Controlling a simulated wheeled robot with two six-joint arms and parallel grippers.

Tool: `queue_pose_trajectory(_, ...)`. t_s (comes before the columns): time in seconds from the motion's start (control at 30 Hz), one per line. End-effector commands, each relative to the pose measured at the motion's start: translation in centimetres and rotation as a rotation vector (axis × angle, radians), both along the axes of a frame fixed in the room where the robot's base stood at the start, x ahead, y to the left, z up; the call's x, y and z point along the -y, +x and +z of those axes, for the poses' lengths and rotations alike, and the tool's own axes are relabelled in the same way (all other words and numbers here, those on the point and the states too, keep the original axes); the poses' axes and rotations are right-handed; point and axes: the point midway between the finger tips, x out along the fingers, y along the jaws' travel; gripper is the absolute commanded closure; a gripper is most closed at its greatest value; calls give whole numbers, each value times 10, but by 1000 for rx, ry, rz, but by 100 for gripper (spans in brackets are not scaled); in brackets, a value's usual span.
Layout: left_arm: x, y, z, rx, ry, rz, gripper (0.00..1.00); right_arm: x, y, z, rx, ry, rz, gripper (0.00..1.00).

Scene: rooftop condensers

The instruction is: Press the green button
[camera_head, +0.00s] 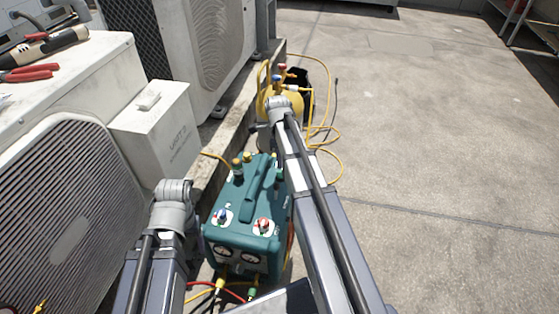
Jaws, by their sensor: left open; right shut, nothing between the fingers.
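A teal machine (249,196) stands on the ground between my two arms, with a handle along its top. On its top are a blue knob (222,216), a red knob (264,226) and yellow-capped fittings (237,164). Two round gauges (237,255) are on its front. I cannot make out a green button on it; my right arm covers part of its right side. My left arm ends in view at a grey joint left of the machine. My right arm reaches past its right side to a grey joint beyond it. Neither gripper's fingers show.
White condenser units (68,190) fill the left, with red-handled pliers (30,73) on top. A yellow cylinder (291,103) with hoses stands behind my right arm. Yellow hose (331,137) loops on the ground. The concrete on the right (450,170) is clear.

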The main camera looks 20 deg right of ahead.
Motion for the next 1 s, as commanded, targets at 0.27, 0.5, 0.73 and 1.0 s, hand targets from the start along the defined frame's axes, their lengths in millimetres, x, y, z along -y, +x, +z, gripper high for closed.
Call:
queue_pose_trajectory(0.27, 0, 1, -34, 2, -1, 0, 29, 1, -1, -33, 0, 0, 0, 100)
queue_pose_trajectory(0.5, 0, 1, -34, 3, -1, 0, 29, 1, -1, -34, 0, 0, 0, 100)
queue_pose_trajectory(0.73, 0, 1, -37, 3, -1, 0, 29, 1, -1, -37, 0, 0, 0, 100)
queue_pose_trajectory(1.0, 0, 1, -54, 4, -1, 0, 29, 1, -1, -54, 0, 0, 0, 100)
